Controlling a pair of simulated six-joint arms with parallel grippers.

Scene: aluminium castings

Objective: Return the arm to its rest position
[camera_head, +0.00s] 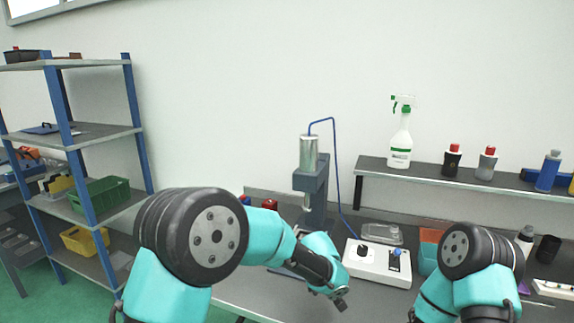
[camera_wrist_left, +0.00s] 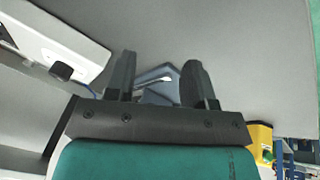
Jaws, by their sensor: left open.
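My left arm comes in from the left in the head view, and its gripper (camera_head: 340,300) hangs over the grey bench top, in front of the white control box. In the left wrist view the two dark fingers of the left gripper (camera_wrist_left: 160,80) stand apart, with a grey-blue part behind them; I cannot tell what that part is. Nothing is visibly held between the fingers. My right arm shows at the lower right of the head view, but its gripper is out of frame.
A white control box (camera_head: 378,262) with knobs stands close to the left gripper. A press (camera_head: 312,190) with a metal cylinder rises behind. A raised shelf (camera_head: 450,182) holds a spray bottle (camera_head: 401,140) and several small bottles. A blue-framed rack (camera_head: 84,138) stands at left.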

